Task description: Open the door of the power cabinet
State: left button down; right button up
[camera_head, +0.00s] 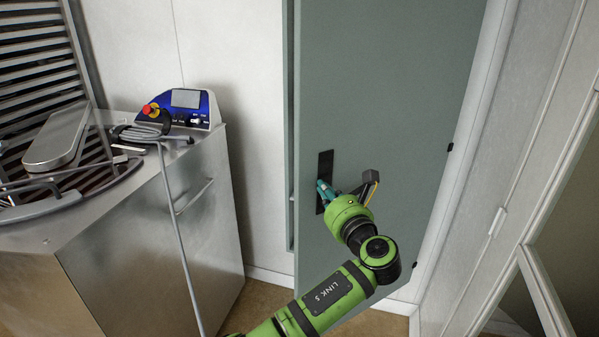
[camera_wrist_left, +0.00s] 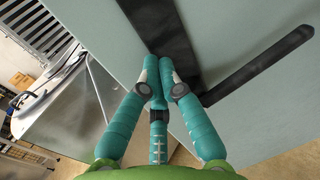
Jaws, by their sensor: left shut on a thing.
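The power cabinet's grey-green door (camera_head: 400,60) stands in the middle of the head view. Its left edge appears to stand slightly out from the cabinet frame (camera_head: 288,120), so it looks ajar. A black handle plate (camera_head: 325,165) sits near that edge. In the left wrist view the black lever handle (camera_wrist_left: 265,65) reaches out to the right from its plate (camera_wrist_left: 155,25). My left gripper (camera_head: 322,188) is at the plate. My right gripper is not in view.
A steel machine (camera_head: 150,230) with a blue control panel (camera_head: 185,105) and a hanging cable stands left of the door. A white-framed glazed panel (camera_head: 545,290) is close on the right. Some brown floor is free below the door.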

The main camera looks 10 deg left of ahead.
pick_arm(q)
jog(key=s+d+p, duration=0.1)
jog(key=s+d, duration=0.3)
jog(key=d, duration=0.4)
jog(key=shift+f, duration=0.2)
jog(key=shift+c, duration=2)
grip_release()
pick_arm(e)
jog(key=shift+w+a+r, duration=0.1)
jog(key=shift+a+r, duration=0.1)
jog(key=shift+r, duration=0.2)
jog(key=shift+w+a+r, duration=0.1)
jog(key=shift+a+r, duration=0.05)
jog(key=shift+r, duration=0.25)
pick_arm(q)
notch_tip(320, 180, up, 10)
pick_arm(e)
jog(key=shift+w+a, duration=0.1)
